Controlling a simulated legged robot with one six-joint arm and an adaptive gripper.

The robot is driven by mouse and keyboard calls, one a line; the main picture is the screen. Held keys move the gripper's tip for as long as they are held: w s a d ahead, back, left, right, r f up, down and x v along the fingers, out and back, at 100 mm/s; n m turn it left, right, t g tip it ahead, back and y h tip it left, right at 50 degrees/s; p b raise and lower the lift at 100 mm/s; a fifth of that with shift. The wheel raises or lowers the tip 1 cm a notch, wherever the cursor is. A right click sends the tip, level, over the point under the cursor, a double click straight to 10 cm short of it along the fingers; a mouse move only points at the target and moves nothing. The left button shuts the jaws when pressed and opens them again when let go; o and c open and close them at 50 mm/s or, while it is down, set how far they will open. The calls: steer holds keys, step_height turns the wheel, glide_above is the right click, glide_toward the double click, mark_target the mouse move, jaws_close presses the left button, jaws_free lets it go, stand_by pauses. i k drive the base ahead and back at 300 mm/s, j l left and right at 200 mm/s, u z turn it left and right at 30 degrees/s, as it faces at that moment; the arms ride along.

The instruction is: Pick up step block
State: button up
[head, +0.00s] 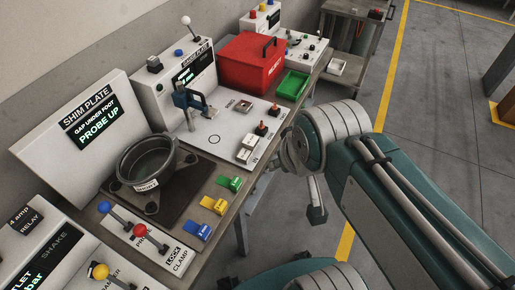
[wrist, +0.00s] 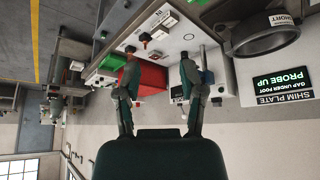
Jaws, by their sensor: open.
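No block is marked as the step block, so I cannot tell which piece it is. A white stepped-looking piece (head: 248,149) lies on the white plate of the middle station. Green (head: 229,183), yellow (head: 214,205) and blue (head: 197,230) blocks lie in a row along the bench edge by the shim plate station. My gripper (wrist: 158,56) is open and empty in the wrist view, its two fingers apart, with the bench inverted beyond them. In the head view my arm reaches the bench's right side; the fingertips cannot be made out there.
A red lidded box (head: 251,66) and a green tray (head: 292,85) stand at the back of the bench. A dark ring-shaped casting (head: 149,165) sits before the shim plate panel (head: 88,122). Levers with ball knobs stand at the front left. The floor at right is mostly clear.

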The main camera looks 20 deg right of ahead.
mark_target(250, 143)
steer(key=i+l+u, duration=0.25)
steer(key=l+u, duration=0.25)
steer(key=l, duration=0.25)
steer(key=i+l+u, duration=0.25)
steer(key=l, duration=0.15)
steer(key=l+u, duration=0.2)
steer(key=l, duration=0.2)
